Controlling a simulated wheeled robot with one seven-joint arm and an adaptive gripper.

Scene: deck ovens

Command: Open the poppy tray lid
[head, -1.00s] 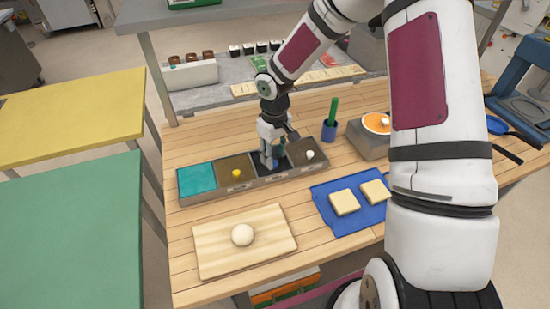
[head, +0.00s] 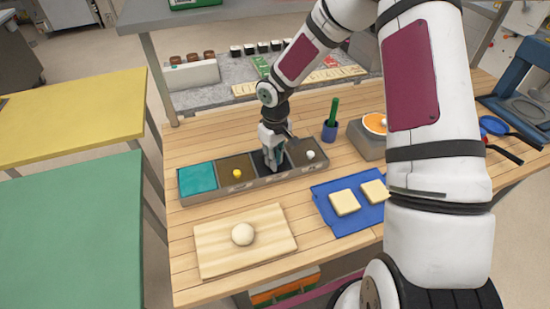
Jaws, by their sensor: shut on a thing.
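A long grey topping box (head: 240,187) with a row of square compartments stands on the wooden table. The third section from the left has a dark, speckled-looking top (head: 258,161), which fits the poppy tray lid. My gripper (head: 271,168) points down over this dark section with its fingers low on it. It is shut on what appears to be the lid's knob, which the fingers hide. The dark top looks level in the box.
A teal section (head: 197,177) ends the box at left. In front are a board (head: 215,255) with a dough ball (head: 242,234) and a blue mat (head: 350,222) with pale squares.

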